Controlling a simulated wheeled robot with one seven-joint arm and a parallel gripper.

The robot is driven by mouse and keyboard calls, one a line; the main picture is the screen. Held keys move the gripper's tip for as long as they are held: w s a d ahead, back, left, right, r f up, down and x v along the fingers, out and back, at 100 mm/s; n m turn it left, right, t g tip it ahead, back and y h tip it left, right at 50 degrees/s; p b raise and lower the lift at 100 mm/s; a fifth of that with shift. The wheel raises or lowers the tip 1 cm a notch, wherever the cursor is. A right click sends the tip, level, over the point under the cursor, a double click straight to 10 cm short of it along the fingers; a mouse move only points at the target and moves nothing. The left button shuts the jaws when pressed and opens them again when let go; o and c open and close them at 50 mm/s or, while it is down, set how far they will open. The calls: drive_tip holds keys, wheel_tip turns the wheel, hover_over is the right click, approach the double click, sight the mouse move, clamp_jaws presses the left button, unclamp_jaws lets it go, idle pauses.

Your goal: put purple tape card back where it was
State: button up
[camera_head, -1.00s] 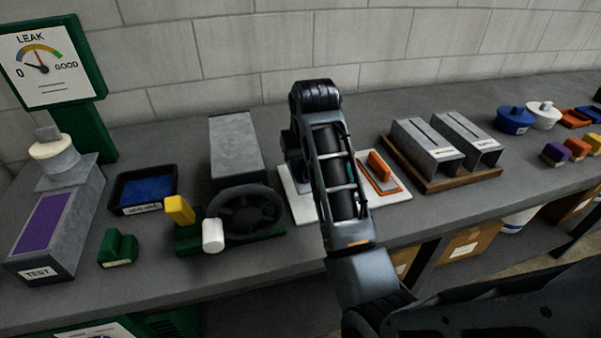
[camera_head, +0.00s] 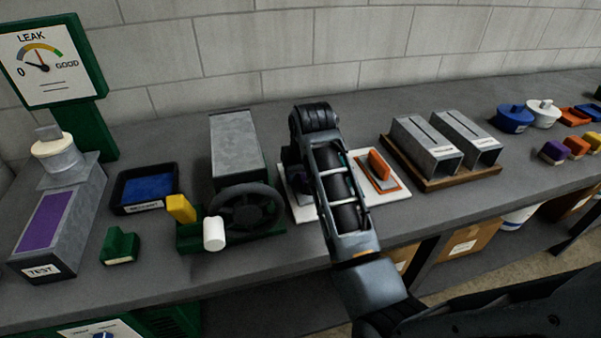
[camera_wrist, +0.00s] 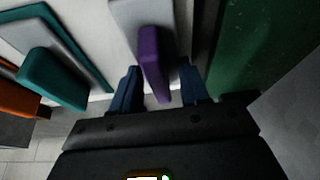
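The purple tape card (camera_wrist: 152,60) shows in the wrist view as a purple grip on a pale grey plate at the white board (camera_wrist: 88,20). My gripper (camera_wrist: 160,88) is open, with one blue finger on each side of the purple grip and gaps visible between. A teal card (camera_wrist: 52,78) and an orange card (camera_wrist: 20,100) lie to its left. In the head view the white board (camera_head: 398,194) carries the orange card (camera_head: 380,168); my arm hides much of the board and my fingers.
A handwheel device (camera_head: 247,207) and a grey duct (camera_head: 235,145) stand left of the board. A wooden tray (camera_head: 440,183) with two metal ducts is to its right. A TEST duct (camera_head: 72,240) with a purple strip is at far left. A green surface (camera_wrist: 255,45) rises close right of my gripper.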

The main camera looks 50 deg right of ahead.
drive_tip(key=shift+o, duration=0.2)
drive_tip(key=v, duration=1.2)
drive_tip(key=shift+r+b, duration=0.2)
drive_tip(key=shift+b, duration=0.15)
